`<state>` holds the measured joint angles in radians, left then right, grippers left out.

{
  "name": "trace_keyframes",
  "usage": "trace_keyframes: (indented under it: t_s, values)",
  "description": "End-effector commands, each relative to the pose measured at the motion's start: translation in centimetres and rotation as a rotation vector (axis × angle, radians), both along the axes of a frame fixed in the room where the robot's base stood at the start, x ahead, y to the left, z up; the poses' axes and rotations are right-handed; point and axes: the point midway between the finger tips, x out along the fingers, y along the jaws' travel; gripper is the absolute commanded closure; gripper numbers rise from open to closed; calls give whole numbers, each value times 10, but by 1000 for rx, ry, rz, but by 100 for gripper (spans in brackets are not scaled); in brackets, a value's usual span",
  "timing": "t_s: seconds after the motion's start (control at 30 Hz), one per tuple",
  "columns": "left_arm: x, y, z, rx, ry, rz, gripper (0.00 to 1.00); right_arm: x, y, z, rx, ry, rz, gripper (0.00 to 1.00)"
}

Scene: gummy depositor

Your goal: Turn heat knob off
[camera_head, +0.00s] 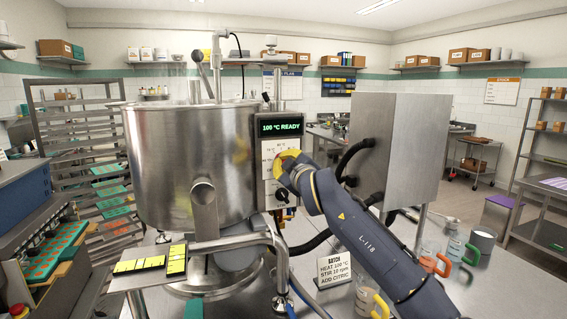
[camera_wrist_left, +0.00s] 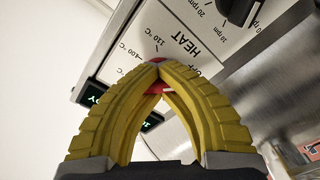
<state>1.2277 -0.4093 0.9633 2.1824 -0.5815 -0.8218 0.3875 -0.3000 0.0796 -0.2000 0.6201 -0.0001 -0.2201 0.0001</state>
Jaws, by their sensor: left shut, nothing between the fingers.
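The control panel (camera_head: 280,152) on the steel kettle shows a green display (camera_head: 281,127) reading "100 °C READY". My left gripper (camera_head: 285,160) has yellow fingers against or just in front of the panel's heat dial area. In the left wrist view its fingertips (camera_wrist_left: 157,66) meet, shut with nothing between them, beside the "HEAT" label (camera_wrist_left: 181,46). A small red part (camera_wrist_left: 154,90) shows behind the fingers, probably the heat knob; its pointing direction is hidden. I cannot tell whether the fingers touch it. My right gripper is not in view.
A black stir knob (camera_head: 282,195) sits below the heat dial and also shows in the wrist view (camera_wrist_left: 240,8). A steel box (camera_head: 398,150) with black hoses stands right of the panel. A batch sign (camera_head: 334,269) and jugs (camera_head: 455,246) stand on the table.

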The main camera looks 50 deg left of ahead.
Motion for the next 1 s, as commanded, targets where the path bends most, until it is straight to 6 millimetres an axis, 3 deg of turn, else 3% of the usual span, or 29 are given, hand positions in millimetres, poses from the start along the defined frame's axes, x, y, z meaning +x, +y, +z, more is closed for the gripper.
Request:
trace_keyframes:
  t_s: [0.03, 0.5, 0.83, 1.0]
  values:
    - [6, -2, -9, -14, 18, -13, 90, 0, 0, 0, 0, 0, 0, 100]
    - [5, -1, -9, -13, 19, -9, 36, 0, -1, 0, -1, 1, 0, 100]
    - [3, -1, -1, -5, 7, -5, 36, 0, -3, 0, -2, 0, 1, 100]
    - [2, -1, 17, -4, 4, -5, 36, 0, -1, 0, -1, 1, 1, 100]
